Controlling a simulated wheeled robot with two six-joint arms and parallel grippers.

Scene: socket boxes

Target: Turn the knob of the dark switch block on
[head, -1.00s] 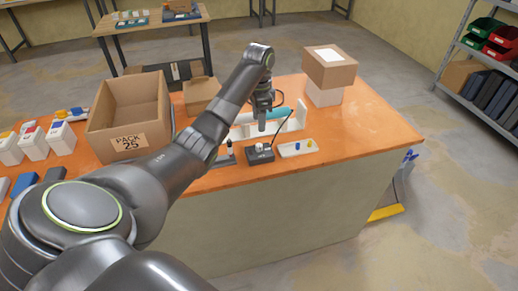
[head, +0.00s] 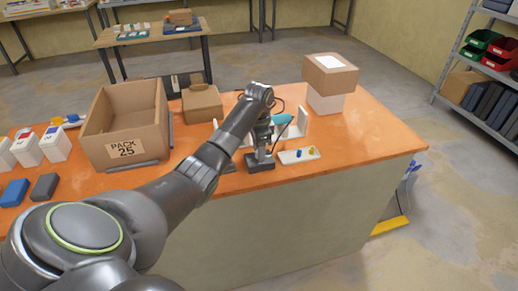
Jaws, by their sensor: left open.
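The dark switch block (head: 261,166) sits near the front edge of the orange table, left of a pale plate (head: 298,156) with a blue and a yellow piece on it. My left gripper (head: 262,152) is right over the block, pointing down, with its fingertips at the knob. It is open. The knob is mostly hidden by the fingers, so I cannot tell its position or whether the fingers touch it. My right gripper does not show.
A white holder with a teal tool (head: 283,120) stands just behind my gripper, with a dark cable nearby. An open carton marked PACK 25 (head: 124,128) stands left. Stacked boxes (head: 329,76) stand at the back right. The table's right side (head: 375,145) is clear.

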